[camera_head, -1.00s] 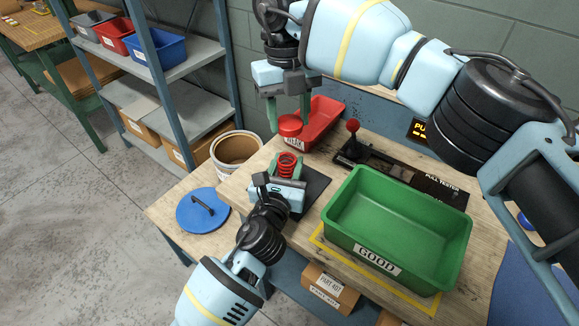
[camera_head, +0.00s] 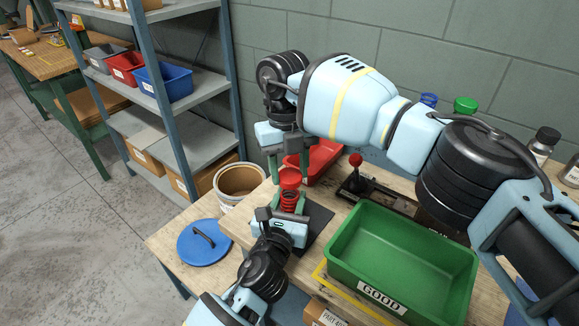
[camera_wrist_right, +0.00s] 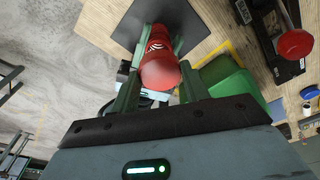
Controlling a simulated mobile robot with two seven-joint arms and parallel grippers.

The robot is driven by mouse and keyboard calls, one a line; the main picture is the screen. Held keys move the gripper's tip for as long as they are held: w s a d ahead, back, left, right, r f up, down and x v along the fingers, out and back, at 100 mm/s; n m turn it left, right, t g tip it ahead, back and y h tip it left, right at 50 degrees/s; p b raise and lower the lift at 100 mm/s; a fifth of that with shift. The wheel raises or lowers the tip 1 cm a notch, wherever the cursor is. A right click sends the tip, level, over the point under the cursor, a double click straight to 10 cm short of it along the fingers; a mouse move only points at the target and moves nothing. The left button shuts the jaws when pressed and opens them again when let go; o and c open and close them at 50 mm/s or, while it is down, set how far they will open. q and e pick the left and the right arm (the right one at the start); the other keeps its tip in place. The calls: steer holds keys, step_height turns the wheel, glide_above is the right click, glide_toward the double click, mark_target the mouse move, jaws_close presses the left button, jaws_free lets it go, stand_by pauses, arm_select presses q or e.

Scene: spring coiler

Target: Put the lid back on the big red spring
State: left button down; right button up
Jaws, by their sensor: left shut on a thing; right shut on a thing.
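The big red spring (camera_head: 289,199) stands upright above the dark mat. My left gripper (camera_head: 288,209) is shut on it from the near side, with green fingers at its flanks. The red lid (camera_head: 290,177) is between the fingers of my right gripper (camera_head: 290,168), which points down and is shut on it. The lid is directly over the spring's top, very close; I cannot tell whether they touch. In the right wrist view the lid (camera_wrist_right: 160,72) is between the two green fingers, in line with the spring (camera_wrist_right: 158,42), and hides part of it.
A green GOOD bin (camera_head: 395,265) stands to the right. A red bin (camera_head: 322,160) is behind the right gripper. A lever with a red knob (camera_head: 355,160) stands behind the green bin. A blue lid (camera_head: 203,241) and a white bucket (camera_head: 240,180) are at left.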

mark_target(293, 174)
steer(key=shift+f, duration=0.9)
steer(key=shift+f, duration=0.55)
steer(key=m, duration=0.5)
steer(key=shift+d+m+y, duration=0.1)
steer(key=shift+m+y, duration=0.3)
steer(key=m, duration=0.6)
steer(key=shift+y, duration=0.3)
steer(key=m, duration=0.7)
steer(key=shift+d+t+y, duration=0.15)
steer(key=shift+t+y, duration=0.15)
steer(key=shift+t, duration=0.1)
steer(key=m, duration=0.4)
steer(key=shift+t, duration=0.3)
steer(key=m, duration=0.3)
steer(key=shift+s+m, duration=0.1)
steer(key=shift+m, duration=0.3)
